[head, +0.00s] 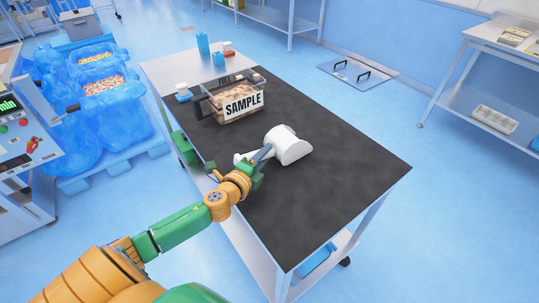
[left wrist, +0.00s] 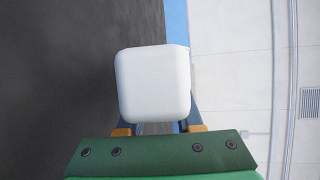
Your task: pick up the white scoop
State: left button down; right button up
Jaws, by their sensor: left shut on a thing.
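The white scoop (head: 290,146) is over the left-middle part of the dark table top (head: 340,180), its rounded bowl to the right. My left gripper (head: 264,154) reaches in from the lower left and is shut on the scoop. In the left wrist view a white end of the scoop (left wrist: 152,85) fills the space in front of the fingers (left wrist: 160,128) and hides most of them. I cannot tell whether the scoop touches the table top. My right gripper is not in view.
A clear container of brown snacks marked SAMPLE (head: 242,104) stands behind the scoop. Blue cups (head: 203,44) and small items stand at the table's far end. Blue-lined bins of snacks (head: 105,88) stand left of the table. The right and near parts of the table are clear.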

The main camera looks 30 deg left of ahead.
pick_arm(q)
jog(key=s+a+r, duration=0.1)
jog(key=r, duration=0.1)
jog(key=s+a+r+p, duration=0.1)
jog(key=r, duration=0.2)
jog(key=s+a+r+p, duration=0.1)
jog(key=r, duration=0.2)
jog(key=shift+s+a, duration=0.1)
jog(key=shift+s, duration=0.2)
jog(key=s+a+r+p, duration=0.2)
jog(key=s+a+r, duration=0.2)
jog(key=s+a, duration=0.2)
jog(key=shift+s+a, duration=0.15)
jog(key=shift+s, duration=0.25)
